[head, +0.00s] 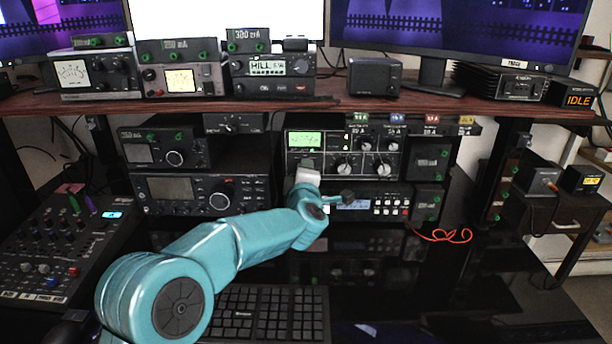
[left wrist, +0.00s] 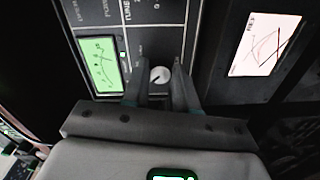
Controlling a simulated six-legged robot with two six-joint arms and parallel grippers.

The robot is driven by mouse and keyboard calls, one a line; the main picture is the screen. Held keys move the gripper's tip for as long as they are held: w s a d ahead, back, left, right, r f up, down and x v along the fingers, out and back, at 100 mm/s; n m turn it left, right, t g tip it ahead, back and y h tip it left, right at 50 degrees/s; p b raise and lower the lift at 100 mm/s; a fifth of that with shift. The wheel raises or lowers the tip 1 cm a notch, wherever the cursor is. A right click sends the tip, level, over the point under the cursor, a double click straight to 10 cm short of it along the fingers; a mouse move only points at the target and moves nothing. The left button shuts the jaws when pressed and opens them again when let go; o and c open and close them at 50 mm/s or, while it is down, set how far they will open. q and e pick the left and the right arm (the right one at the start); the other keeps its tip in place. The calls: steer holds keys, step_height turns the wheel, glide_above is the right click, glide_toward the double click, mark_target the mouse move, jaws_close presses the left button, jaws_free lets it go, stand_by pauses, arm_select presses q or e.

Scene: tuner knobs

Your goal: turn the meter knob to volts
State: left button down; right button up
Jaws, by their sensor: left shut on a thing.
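The tuner (head: 330,147) is a dark panel with a lit green meter (head: 306,141) and several knobs, on the middle shelf in the head view. In the left wrist view the green meter (left wrist: 99,64) lies left of a small round pale knob (left wrist: 159,75). My left gripper (left wrist: 160,70) has one finger on each side of this knob and is shut on it. In the head view my left gripper (head: 306,168) is up against the panel below the meter and hides the knob. The markings around the knob are too small to read. My right gripper is not in view.
Two larger knobs (head: 344,168) sit right of my gripper on the same panel. A mixer (head: 62,245) stands at left and a keyboard (head: 265,312) lies in front.

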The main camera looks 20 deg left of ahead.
arm_select(q)
steer(key=shift+a, duration=0.15)
steer(key=c, duration=0.9)
jaws_free()
steer(key=shift+s, duration=0.1)
steer(key=v, duration=1.6)
steer(key=shift+b, duration=0.4)
steer(key=shift+r, duration=0.1)
